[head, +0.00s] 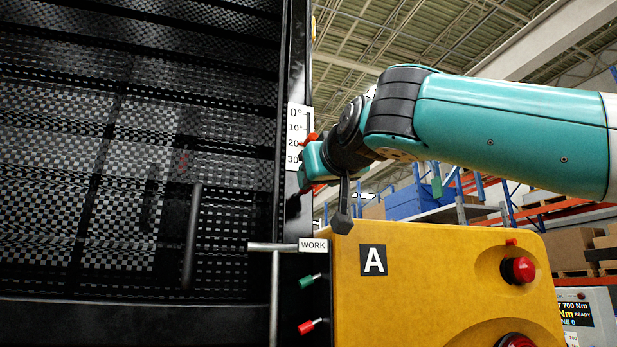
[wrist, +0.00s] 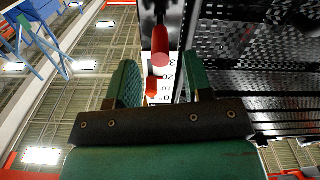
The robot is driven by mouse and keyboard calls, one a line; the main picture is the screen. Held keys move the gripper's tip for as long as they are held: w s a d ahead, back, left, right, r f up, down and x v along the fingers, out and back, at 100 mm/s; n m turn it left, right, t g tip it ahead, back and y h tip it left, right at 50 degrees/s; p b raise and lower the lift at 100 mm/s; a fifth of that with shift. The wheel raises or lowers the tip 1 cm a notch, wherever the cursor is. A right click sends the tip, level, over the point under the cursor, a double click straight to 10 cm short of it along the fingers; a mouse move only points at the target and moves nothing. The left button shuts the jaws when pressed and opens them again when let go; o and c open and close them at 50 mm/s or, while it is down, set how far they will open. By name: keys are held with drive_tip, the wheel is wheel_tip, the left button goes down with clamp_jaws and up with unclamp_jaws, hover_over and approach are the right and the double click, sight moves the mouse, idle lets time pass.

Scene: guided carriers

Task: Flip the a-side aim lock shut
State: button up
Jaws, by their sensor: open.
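A red-handled lever, apparently the aim lock, stands beside the white angle scale (head: 294,128) on the black post; a red part (head: 310,137) of it shows in the head view, mostly hidden by my gripper. In the wrist view its rounded red end (wrist: 160,58) sits between my fingers, with a gap on both sides. A second red piece (wrist: 152,85) shows below it, over the scale. My gripper (wrist: 159,72) is open around the red end; in the head view it (head: 311,162) is up against the post at the scale's lower marks. Whether the lock is open cannot be told.
The yellow housing (head: 440,285) marked A stands under my arm, with a red button (head: 518,270). A T-shaped handle (head: 272,247) by the WORK label, a green lever (head: 308,281) and a red lever (head: 311,326) are below my gripper. A dark perforated panel (head: 130,150) fills the left.

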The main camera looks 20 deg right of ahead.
drive_tip(key=w+p, duration=0.1)
drive_tip(key=w, duration=0.4)
drive_tip(key=shift+w+p, duration=0.1)
drive_tip(key=shift+p, duration=0.25)
clamp_jaws()
